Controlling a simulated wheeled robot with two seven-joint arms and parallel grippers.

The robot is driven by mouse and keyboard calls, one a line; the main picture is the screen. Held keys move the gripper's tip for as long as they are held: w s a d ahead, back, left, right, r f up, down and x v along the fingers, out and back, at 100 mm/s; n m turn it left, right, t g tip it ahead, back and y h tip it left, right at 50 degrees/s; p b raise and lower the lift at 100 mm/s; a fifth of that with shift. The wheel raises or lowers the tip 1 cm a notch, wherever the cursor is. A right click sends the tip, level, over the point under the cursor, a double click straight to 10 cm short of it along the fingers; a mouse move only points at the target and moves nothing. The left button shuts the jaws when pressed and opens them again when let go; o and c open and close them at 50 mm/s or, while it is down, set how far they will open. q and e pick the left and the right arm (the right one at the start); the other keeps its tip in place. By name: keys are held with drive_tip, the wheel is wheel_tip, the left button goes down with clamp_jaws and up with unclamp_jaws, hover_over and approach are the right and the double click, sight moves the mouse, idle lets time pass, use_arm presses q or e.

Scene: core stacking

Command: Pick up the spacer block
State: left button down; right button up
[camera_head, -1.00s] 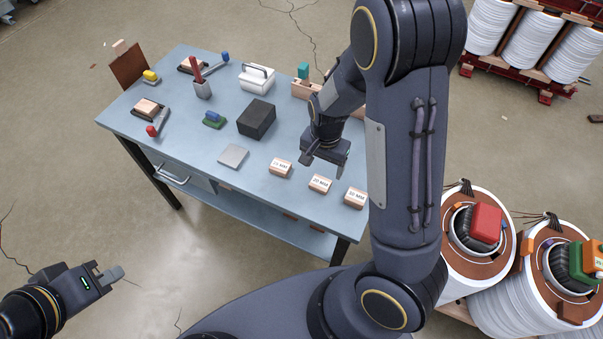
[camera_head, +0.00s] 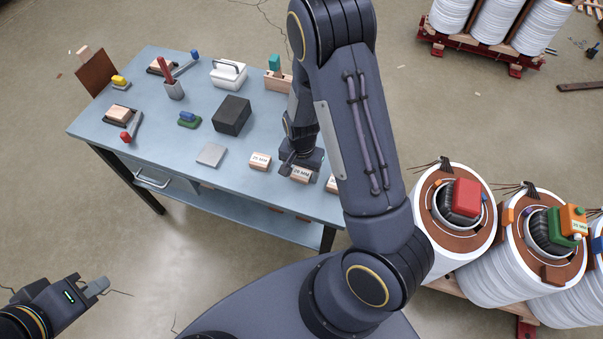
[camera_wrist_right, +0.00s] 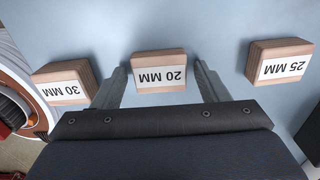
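Three wooden spacer blocks with white labels stand in a row along the table's near edge: 25 MM (camera_head: 260,161), 20 MM (camera_head: 300,175) and 30 MM (camera_head: 332,184), the last partly behind my right arm. My right gripper (camera_head: 298,163) is low over the middle block. In the right wrist view, the open fingers (camera_wrist_right: 161,82) lie either side of the 20 MM block (camera_wrist_right: 160,72), with a gap on each side. The 30 MM block (camera_wrist_right: 65,82) and 25 MM block (camera_wrist_right: 279,62) lie outside the fingers. My left gripper (camera_head: 97,287) is off the table at lower left; its opening is unclear.
The blue table (camera_head: 150,135) also holds a dark box (camera_head: 232,115), a grey plate (camera_head: 212,155), a white case (camera_head: 228,74) and several tools. Large white coils (camera_head: 455,225) stand on the right. My right arm hides the table's right part.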

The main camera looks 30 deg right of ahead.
drive_tip(key=c, duration=0.8)
drive_tip(key=shift+r, duration=0.15)
